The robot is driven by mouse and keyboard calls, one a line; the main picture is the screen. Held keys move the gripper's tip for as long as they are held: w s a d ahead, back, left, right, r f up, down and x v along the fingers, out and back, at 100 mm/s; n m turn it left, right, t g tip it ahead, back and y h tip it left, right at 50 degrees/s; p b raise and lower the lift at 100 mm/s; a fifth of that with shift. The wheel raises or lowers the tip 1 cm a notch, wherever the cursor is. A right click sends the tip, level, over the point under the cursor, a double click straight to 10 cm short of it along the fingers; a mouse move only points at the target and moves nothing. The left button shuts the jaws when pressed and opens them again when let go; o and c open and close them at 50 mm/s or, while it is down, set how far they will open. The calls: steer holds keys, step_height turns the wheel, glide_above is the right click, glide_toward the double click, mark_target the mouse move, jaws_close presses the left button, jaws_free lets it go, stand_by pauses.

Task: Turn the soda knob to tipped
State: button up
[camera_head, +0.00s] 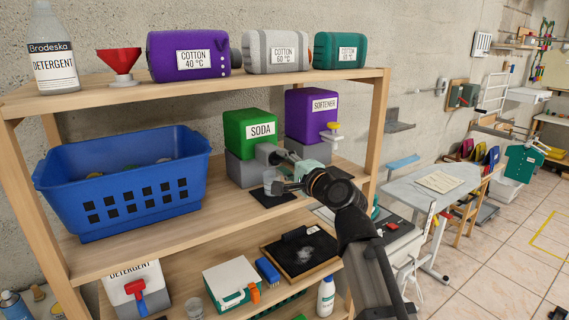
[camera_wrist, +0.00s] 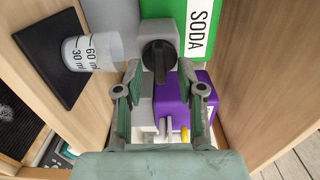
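The green soda box (camera_head: 245,124) stands on a grey plinth (camera_head: 241,171) on the middle shelf. Its dispenser is a grey block (camera_wrist: 169,30) bearing a dark knob (camera_wrist: 158,62) with a raised bar, which lies nearly along the picture's vertical in the wrist view. The knob is hidden in the head view. My gripper (camera_wrist: 158,78) is open, with one finger on each side of the knob's line. The fingertips are close to the knob; I cannot tell whether they touch it. In the head view my gripper (camera_head: 279,171) is in front of the dispenser.
A clear measuring cup (camera_wrist: 89,53) stands on a dark mat (camera_wrist: 42,60) below the dispenser, close to my gripper. The purple softener box (camera_head: 306,112) with a yellow-handled tap is to the right. A blue basket (camera_head: 130,215) fills the shelf's left.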

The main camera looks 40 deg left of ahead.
steer(key=v, duration=1.1)
steer(key=shift+d, duration=0.35)
steer(key=shift+s, duration=0.15)
